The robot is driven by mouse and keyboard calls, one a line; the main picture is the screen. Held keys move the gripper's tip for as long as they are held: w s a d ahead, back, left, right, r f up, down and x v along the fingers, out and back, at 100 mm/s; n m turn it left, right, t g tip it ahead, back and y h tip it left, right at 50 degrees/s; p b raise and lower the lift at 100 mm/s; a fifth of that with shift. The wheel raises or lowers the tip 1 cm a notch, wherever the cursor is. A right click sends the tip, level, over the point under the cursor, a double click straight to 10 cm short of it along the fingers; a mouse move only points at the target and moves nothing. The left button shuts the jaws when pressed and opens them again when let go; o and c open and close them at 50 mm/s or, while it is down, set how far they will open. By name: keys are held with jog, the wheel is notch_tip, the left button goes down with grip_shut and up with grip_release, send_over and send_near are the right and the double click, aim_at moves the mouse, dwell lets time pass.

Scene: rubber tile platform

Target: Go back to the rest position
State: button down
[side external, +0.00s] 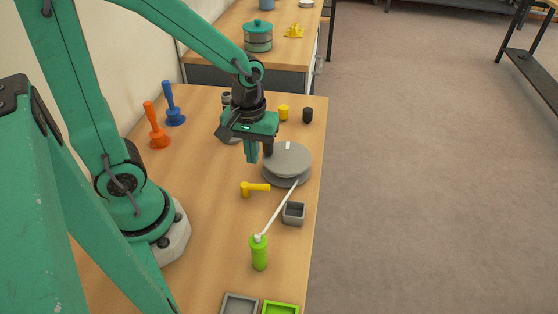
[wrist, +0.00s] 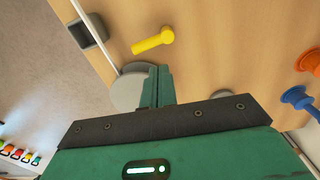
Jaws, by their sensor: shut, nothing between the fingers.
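My gripper (side external: 252,156) hangs above the wooden table, pointing down, just left of a grey round lidded piece (side external: 287,165). Its green fingers are together with nothing between them. In the wrist view the closed fingers (wrist: 158,84) stand in front of the grey round piece (wrist: 128,90), hiding part of it. A yellow hammer-shaped piece (side external: 256,188) lies on the table below and in front of the gripper, and it also shows in the wrist view (wrist: 153,42).
Orange (side external: 156,130) and blue (side external: 173,105) plunger shapes stand left. Yellow (side external: 283,112) and black (side external: 308,115) cylinders stand behind. A grey square box (side external: 293,213), a lime cylinder (side external: 259,254) with a white rod, and grey (side external: 240,297) and lime (side external: 281,304) trays are in front.

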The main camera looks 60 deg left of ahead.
jog(key=s+r+m+t, duration=0.2)
jog(key=r+m, duration=0.2)
jog(key=r, duration=0.3)
jog(key=s+a+r+m+t, duration=0.1)
jog(key=r+m+t, duration=0.2)
jog(key=r, duration=0.5)
jog(key=shift+s+a+m+t, duration=0.15)
jog(key=shift+s+m+t, duration=0.2)
jog(key=shift+m, duration=0.15)
